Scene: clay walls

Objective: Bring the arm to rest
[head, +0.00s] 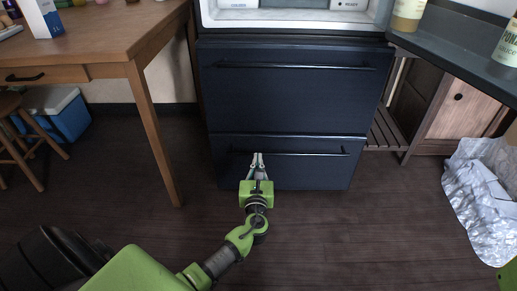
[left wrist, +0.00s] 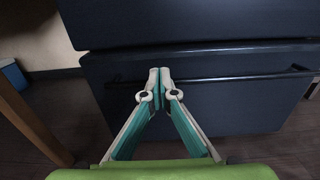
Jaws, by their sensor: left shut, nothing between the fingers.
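My left arm is green and grey and reaches forward in the head view. My left gripper (head: 257,158) is shut and empty, its fingertips together in front of the lower dark blue drawer (head: 300,172). The left wrist view also shows the gripper (left wrist: 160,75) with its tips touching, in line with the bar handle (left wrist: 235,77) of that drawer. I cannot tell whether the tips touch the handle. My right gripper is out of view; only a bit of green shows at the lower right edge of the head view.
A wooden table (head: 95,40) stands at the left, with a stool (head: 18,140) and a blue cooler (head: 68,115) under it. A dark counter (head: 455,50) with bottles is at the right. A crumpled silvery sheet (head: 480,195) lies at the right. The middle floor is clear.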

